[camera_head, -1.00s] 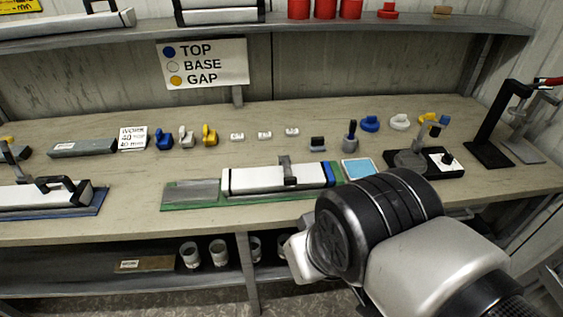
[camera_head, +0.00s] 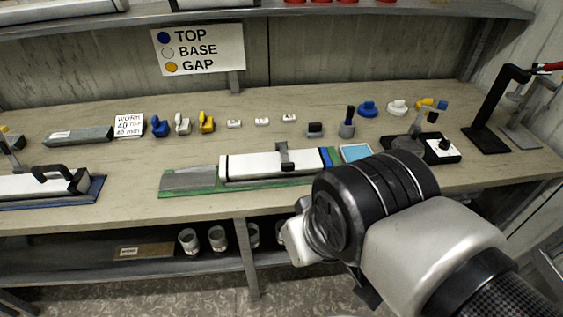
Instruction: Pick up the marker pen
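A dark upright stick in a small grey cup (camera_head: 347,122) stands on the bench right of centre. It may be the marker pen, but it is too small to tell. My arm reaches in from the lower right, in front of the bench edge. My gripper's fingers cannot be made out; my own arm links cover that area. The cup stands beyond my arm, clear of it.
A white rail block (camera_head: 270,166) on a green base lies at the bench front. Blue, white and yellow pieces line the back. The lower shelf holds several cups (camera_head: 217,238).

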